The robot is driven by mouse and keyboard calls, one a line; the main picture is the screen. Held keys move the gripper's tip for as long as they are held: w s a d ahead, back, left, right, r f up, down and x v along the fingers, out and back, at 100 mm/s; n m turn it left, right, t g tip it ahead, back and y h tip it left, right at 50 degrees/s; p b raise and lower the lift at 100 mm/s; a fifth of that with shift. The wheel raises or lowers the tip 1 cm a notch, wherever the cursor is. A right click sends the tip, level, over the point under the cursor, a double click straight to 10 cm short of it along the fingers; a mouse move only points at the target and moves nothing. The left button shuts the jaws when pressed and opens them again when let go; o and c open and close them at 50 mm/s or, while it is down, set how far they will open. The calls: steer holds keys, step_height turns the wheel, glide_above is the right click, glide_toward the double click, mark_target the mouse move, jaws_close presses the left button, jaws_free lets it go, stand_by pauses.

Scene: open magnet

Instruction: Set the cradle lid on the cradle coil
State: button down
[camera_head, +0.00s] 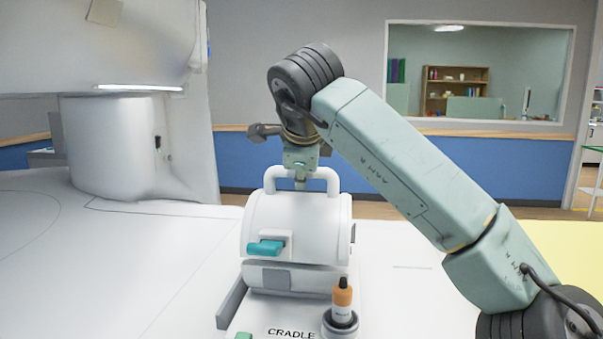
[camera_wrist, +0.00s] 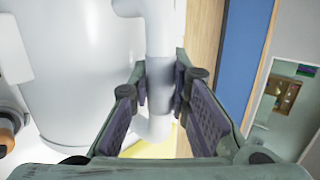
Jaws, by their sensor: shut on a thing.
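The cradle lid (camera_head: 300,222) is a white rounded shell with a loop handle on top and a teal latch (camera_head: 265,247) on its front. It sits directly over the white cradle coil (camera_head: 308,279); I cannot tell whether they touch all round or a thin gap remains. My gripper (camera_head: 301,178) is above the lid, shut on its handle. In the wrist view the fingers (camera_wrist: 160,88) close on both sides of the white handle bar (camera_wrist: 159,45), with the lid's body (camera_wrist: 75,65) to the left. The far side of the coil is hidden.
An orange-capped bottle (camera_head: 342,295) stands in a round holder in front of the coil, close to it. The large white magnet (camera_head: 125,150) rises at the left. The white table (camera_head: 150,265) is clear left of the coil. A yellow surface (camera_head: 570,250) lies at the right.

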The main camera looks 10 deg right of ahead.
steer(key=shift+f+b, duration=0.45)
steer(key=shift+f, duration=0.1)
steer(key=c, duration=1.7)
jaws_free()
steer(key=shift+o, duration=1.3)
steer(key=shift+f, duration=0.1)
steer(key=shift+s, duration=0.1)
steer(key=v, duration=0.7)
steer(key=shift+s+r, duration=0.15)
steer(key=shift+r, duration=0.15)
steer(key=shift+f, duration=0.1)
